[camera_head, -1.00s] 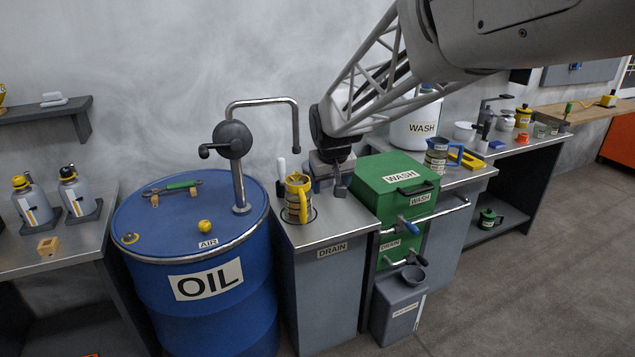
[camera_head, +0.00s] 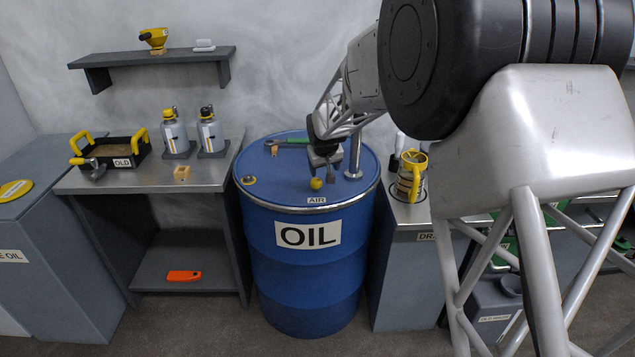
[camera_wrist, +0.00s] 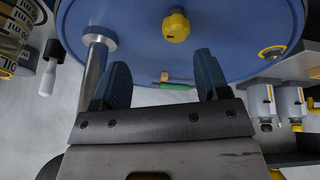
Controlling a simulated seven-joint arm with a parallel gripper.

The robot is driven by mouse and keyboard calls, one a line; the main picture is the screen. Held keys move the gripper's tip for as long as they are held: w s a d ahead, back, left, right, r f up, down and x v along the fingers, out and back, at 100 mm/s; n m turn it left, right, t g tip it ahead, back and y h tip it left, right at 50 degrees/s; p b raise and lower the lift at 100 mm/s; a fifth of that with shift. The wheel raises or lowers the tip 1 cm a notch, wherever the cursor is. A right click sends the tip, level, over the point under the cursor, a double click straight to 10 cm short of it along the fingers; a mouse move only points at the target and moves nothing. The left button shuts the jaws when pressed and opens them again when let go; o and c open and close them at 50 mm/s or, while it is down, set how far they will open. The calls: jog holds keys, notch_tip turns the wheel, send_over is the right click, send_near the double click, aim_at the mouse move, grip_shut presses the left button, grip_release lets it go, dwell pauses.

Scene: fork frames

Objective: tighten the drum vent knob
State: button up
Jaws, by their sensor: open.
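The yellow vent knob (camera_head: 316,183) sits on top of the blue oil drum (camera_head: 310,260), just behind the AIR label. In the wrist view the knob (camera_wrist: 176,25) shows near the top, between the lines of the two fingers but beyond their tips. My gripper (camera_head: 325,172) is over the drum top, close to the knob, with part of the arm behind and above it. In the wrist view my gripper (camera_wrist: 163,70) is open, with a wide empty gap between its dark blue fingers. It appears apart from the knob; the exact height above it is hard to tell.
A metal pump pipe (camera_head: 353,155) rises from the drum's right side, near my gripper. A green-handled tool (camera_head: 288,141) lies at the drum top's back. A yellow-handled jug (camera_head: 410,176) stands on the right counter. Two grey bottles (camera_head: 209,131) stand on the left bench.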

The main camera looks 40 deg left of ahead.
aim_at(317, 181)
jog(key=shift+s+a+f, duration=0.25)
jog(key=shift+a+f, duration=0.05)
jog(key=shift+a, duration=0.3)
jog(key=shift+s+a+f, duration=0.2)
jog(key=shift+a+f, duration=0.1)
jog(key=shift+a, duration=0.3)
jog(key=shift+f, duration=0.1)
jog(key=shift+x, duration=3.8)
jog(key=c, duration=0.9)
